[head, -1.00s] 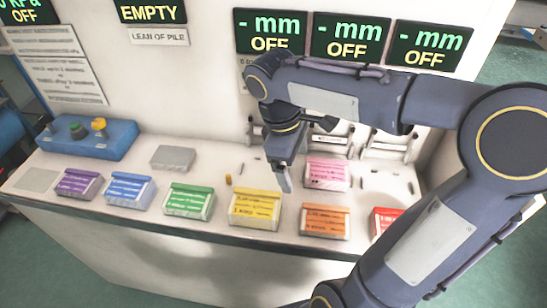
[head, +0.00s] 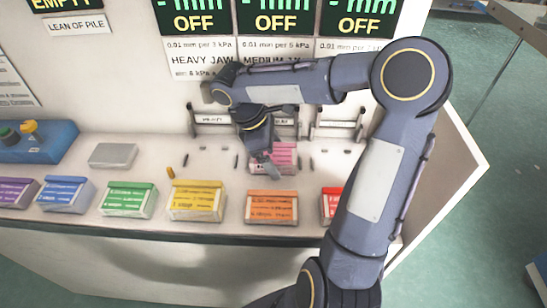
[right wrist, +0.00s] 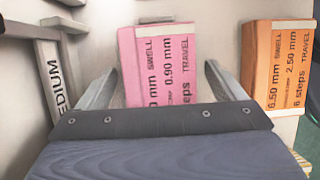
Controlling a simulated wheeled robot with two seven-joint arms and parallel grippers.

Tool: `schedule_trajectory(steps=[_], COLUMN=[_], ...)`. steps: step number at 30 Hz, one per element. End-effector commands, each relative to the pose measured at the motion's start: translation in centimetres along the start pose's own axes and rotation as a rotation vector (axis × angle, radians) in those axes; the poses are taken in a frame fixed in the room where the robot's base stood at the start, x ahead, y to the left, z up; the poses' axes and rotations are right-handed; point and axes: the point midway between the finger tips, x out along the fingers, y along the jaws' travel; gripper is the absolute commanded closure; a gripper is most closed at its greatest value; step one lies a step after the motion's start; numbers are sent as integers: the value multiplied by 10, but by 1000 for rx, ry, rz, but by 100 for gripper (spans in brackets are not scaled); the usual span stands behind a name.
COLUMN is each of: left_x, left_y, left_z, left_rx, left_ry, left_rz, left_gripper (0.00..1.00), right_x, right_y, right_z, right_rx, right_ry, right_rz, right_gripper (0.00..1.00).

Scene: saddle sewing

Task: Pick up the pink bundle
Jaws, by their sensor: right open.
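The pink bundle (head: 284,160) lies on the bench top behind the orange bundle, partly hidden by my right gripper (head: 270,166). My left gripper is not in view.
An orange bundle (head: 271,206) also shows close to the right finger in the right wrist view (right wrist: 278,68). Yellow (head: 197,200), green (head: 129,199), blue (head: 66,194) and red (head: 331,202) bundles line the front. Jaw fixtures (head: 338,124) stand behind. A grey block (head: 113,155) sits left.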

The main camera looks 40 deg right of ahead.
Motion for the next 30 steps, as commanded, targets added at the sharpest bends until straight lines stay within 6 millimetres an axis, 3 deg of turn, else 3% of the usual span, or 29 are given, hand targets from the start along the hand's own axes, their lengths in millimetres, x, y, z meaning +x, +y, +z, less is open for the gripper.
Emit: schedule_trajectory(steps=[29,30], left_x=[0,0], left_y=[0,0], left_z=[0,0], left_rx=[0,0], left_ry=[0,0], left_rz=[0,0], left_gripper=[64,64], right_x=[5,5], right_y=[0,0], right_z=[-2,-2], right_rx=[1,1], right_ry=[1,1], right_rz=[0,0], right_gripper=[11,15])
